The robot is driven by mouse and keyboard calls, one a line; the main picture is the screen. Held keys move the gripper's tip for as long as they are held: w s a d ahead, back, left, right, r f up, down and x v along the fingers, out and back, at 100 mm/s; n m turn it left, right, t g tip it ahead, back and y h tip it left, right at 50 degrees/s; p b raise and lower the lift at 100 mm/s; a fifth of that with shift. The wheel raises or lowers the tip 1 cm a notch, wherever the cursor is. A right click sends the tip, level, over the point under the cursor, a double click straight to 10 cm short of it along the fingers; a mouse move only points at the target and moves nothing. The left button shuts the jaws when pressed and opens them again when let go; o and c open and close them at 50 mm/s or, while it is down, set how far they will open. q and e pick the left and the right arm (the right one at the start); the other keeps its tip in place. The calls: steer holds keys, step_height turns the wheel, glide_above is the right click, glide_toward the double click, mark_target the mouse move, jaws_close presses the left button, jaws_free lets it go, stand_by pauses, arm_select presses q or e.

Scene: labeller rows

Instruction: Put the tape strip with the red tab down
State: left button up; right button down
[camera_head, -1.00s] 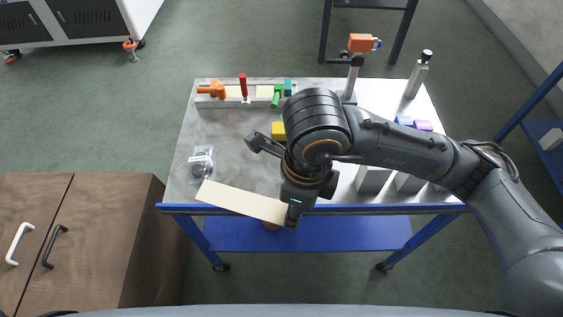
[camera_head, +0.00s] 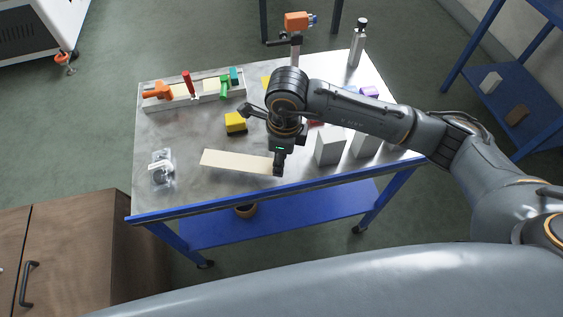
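The tape strip (camera_head: 235,161) is a long, flat, cream piece over the front middle of the metal table (camera_head: 190,195). No red tab shows on it; its right end is covered by my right gripper (camera_head: 278,170). The gripper points down and appears shut on that end. I cannot tell whether the strip touches the tabletop or is just above it. My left gripper is not in view.
A yellow block (camera_head: 235,122) lies behind the strip, and a clear-wrapped round item (camera_head: 162,168) to its left. White boxes (camera_head: 330,146) stand right of the gripper. A rack (camera_head: 208,97) with coloured tools is at back left.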

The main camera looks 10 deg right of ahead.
steer(key=shift+w+d+f, duration=0.2)
steer(key=shift+f, duration=0.15)
step_height(320, 180, down, 3)
steer(key=shift+f+p, duration=0.1)
steer(key=shift+p, duration=0.35)
steer(key=shift+w+f+b, duration=0.1)
steer(key=shift+f+b, duration=0.25)
steer(key=shift+b, duration=0.1)
steer(key=c, duration=1.1)
jaws_free()
steer(key=shift+c, duration=0.2)
